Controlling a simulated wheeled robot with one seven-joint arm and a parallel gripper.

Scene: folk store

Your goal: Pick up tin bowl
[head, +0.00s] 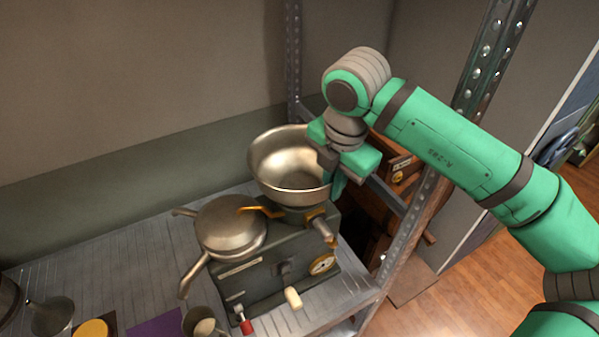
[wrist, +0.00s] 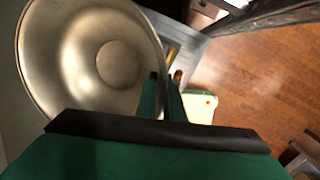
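The tin bowl (head: 290,165) is a wide, shiny metal bowl on top of a dark machine (head: 280,262) on the metal shelf. In the wrist view the bowl (wrist: 95,62) fills the left side, and I look down into it; it looks empty. My gripper (head: 335,185) is at the bowl's right rim, pointing down. In the wrist view its two fingers (wrist: 162,95) are close together, one inside the bowl and one outside, with the rim between them. The fingertips are small and partly hidden, but they look shut on the rim. I cannot tell whether the bowl is clear of the machine.
A metal pot-like part with spouts (head: 232,228) sits left of the bowl. A crank with a pale handle (head: 293,297) projects from the machine's front. A perforated upright (head: 425,215) stands close right of my gripper. A wooden crate (head: 400,170) is behind it.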

